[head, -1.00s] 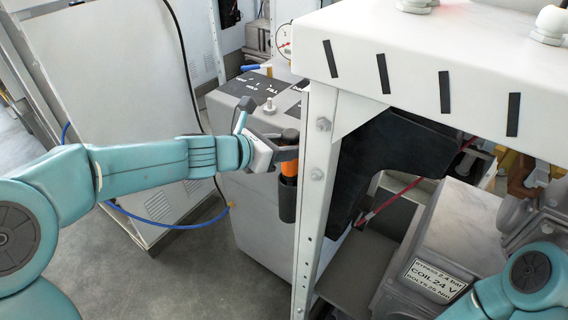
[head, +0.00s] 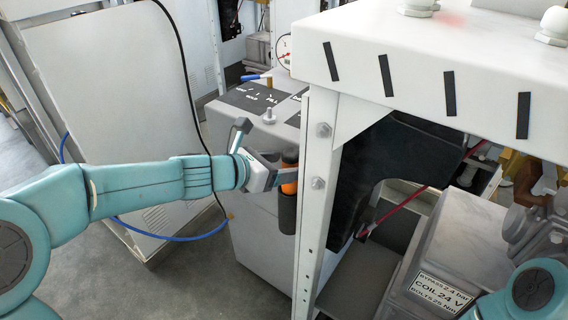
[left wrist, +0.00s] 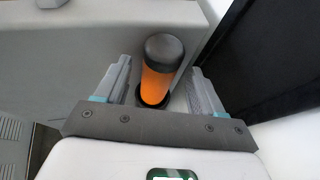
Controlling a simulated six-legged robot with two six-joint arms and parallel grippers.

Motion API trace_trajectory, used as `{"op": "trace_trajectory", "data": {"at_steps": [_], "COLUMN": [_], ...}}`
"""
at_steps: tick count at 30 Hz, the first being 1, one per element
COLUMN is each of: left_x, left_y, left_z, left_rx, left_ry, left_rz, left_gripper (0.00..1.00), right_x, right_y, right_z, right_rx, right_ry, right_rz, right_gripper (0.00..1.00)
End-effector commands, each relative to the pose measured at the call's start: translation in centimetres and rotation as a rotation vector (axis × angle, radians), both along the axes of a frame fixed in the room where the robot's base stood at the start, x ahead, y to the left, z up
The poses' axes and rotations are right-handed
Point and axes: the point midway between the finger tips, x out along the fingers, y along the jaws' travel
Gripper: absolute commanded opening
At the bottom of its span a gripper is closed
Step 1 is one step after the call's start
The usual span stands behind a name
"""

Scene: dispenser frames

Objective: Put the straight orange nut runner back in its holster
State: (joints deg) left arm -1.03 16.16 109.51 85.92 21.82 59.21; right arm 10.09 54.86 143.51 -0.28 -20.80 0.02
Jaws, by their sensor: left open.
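The straight orange nut runner (head: 289,183) stands upright in the dark holster (head: 285,214) on the side of the grey cabinet. In the left wrist view, the nut runner (left wrist: 160,72) shows its dark cap and orange body, with the holster's dark rim (left wrist: 153,98) around its lower part. My left gripper (head: 284,174) is open at the nut runner. In the left wrist view, the fingers of my left gripper (left wrist: 160,85) stand on either side of it, with a gap at each side. The nut runner's lower end is hidden inside the holster. My right gripper is out of view.
A white frame post (head: 316,190) stands close to the right of the holster, with a black panel (head: 375,170) behind it. The grey cabinet top (head: 255,97) carries a bolt and a gauge.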

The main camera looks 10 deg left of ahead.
Motion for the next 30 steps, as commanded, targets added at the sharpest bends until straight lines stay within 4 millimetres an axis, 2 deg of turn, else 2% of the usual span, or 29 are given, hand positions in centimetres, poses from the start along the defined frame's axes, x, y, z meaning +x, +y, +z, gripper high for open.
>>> {"op": "trace_trajectory", "data": {"at_steps": [6,12,18,23,26,29,30], "left_x": [-3.7,-6.6,-7.9,-8.0,-8.1,-9.4,-10.5], "left_y": [2.9,5.1,5.9,5.9,5.7,5.1,4.9], "left_z": [2.4,3.9,4.4,4.1,1.1,-6.4,-10.4], "left_rx": [0.001,-0.001,0.000,0.006,0.088,0.314,0.439], "left_ry": [-0.002,-0.001,0.000,0.003,0.033,0.097,0.120], "left_rz": [0.004,0.002,-0.001,-0.004,-0.042,-0.179,-0.277], "left_gripper": [0.68,0.68,0.68,0.68,0.68,0.68,0.68], "right_x": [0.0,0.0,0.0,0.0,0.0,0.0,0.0], "right_y": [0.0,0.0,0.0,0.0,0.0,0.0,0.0], "right_z": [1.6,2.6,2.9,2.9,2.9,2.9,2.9], "right_rx": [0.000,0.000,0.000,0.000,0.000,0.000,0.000], "right_ry": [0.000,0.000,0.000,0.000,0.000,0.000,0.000], "right_rz": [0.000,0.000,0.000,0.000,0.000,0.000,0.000], "right_gripper": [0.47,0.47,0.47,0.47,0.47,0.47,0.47]}}
